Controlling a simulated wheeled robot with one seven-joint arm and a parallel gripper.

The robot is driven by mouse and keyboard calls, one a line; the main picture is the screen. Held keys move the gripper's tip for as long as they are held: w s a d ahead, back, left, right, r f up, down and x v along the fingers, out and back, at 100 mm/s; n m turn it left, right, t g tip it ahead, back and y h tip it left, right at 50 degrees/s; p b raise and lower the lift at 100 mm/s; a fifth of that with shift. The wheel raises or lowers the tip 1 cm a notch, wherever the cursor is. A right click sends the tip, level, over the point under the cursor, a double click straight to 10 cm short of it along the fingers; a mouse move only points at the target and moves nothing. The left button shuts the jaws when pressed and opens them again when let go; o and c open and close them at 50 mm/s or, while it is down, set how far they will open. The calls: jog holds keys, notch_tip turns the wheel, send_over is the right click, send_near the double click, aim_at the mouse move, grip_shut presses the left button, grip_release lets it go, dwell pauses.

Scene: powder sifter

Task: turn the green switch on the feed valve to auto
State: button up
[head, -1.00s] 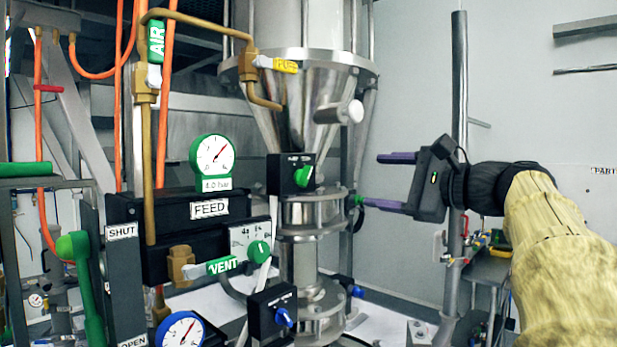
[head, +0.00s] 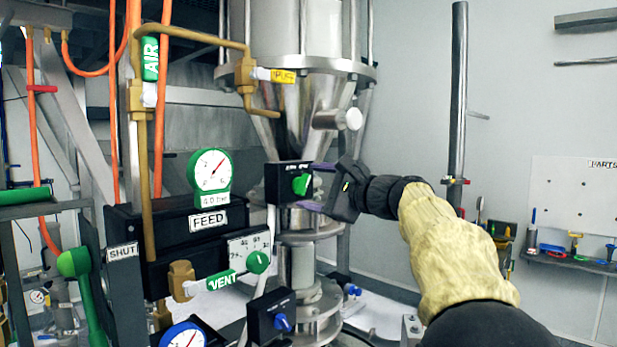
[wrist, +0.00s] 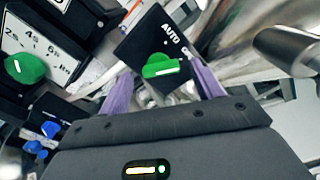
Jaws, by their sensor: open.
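The green switch (head: 301,184) sits on the face of a small black valve box (head: 277,183) on the sifter column below the cone. In the wrist view the switch (wrist: 160,66) lies under the word AUTO and a second, partly hidden word; its white mark runs roughly sideways. I cannot tell which word it points at. My gripper (head: 315,187) is open just right of the box, one purple finger above the switch's height and one below. In the wrist view the fingers (wrist: 160,76) flank the switch with a gap. Contact is not visible.
A green dial (head: 257,262) and VENT handle (head: 222,280) are at lower left, under the FEED panel (head: 209,219). A box with a blue switch (head: 271,317) is below. A metal stub (head: 338,119) juts out above my gripper. Free room lies to the right.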

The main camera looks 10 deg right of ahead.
jog(key=shift+w+a+r, duration=0.2)
jog(key=shift+w+a, duration=0.25)
jog(key=shift+a, duration=0.1)
jog(key=shift+w+a, duration=0.1)
jog(key=shift+f, duration=0.1)
jog(key=c, duration=1)
